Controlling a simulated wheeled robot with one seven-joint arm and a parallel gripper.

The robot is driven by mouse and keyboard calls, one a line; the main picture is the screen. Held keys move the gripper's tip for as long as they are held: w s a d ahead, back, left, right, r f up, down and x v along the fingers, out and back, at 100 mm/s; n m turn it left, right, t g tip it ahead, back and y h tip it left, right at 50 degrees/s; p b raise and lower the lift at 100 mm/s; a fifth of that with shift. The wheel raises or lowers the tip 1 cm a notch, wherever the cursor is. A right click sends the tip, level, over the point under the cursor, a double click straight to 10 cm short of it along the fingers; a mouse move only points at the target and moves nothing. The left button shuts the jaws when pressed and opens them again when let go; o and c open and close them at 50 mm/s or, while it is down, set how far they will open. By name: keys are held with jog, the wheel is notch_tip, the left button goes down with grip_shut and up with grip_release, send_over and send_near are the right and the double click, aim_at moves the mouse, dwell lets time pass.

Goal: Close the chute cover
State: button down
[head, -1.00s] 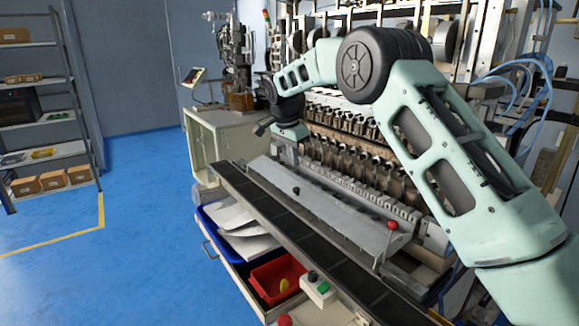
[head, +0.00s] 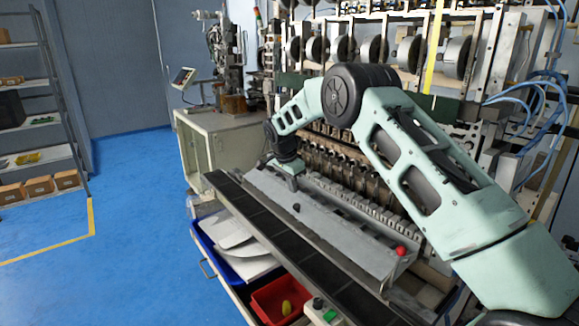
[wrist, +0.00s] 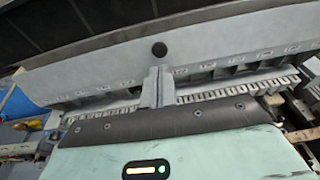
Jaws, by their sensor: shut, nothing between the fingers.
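The chute cover (head: 325,222) is a long grey metal panel along the front of the winder, with a small black knob (head: 296,207) on its face. In the wrist view the cover (wrist: 230,45) runs across the picture and its knob (wrist: 160,49) is just beyond my fingertips. My gripper (head: 293,186) is shut and empty, pointing down at the cover just behind the knob. In the wrist view my gripper (wrist: 157,72) appears close to the cover; I cannot tell whether it touches. The cover's exact tilt is hard to judge.
A red ball knob (head: 400,251) stands at the cover's near right end. A dark slatted strip (head: 270,235) runs along the front. Below it are a blue tray (head: 210,241) and a red bin (head: 262,303). Rows of winder mechanisms (head: 345,155) stand behind. Blue floor at left is open.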

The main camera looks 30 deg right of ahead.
aim_at(294, 207)
jog(key=p+x, duration=0.2)
jog(key=x, duration=0.2)
jog(key=shift+d+f, duration=0.1)
jog(key=shift+f, duration=0.3)
jog(key=shift+f, duration=0.15)
jog(key=b, duration=0.2)
jog(key=f+b, duration=0.1)
jog(key=b, duration=0.1)
jog(key=shift+a+f, duration=0.25)
jog(key=shift+a, duration=0.15)
jog(key=shift+s, duration=0.15)
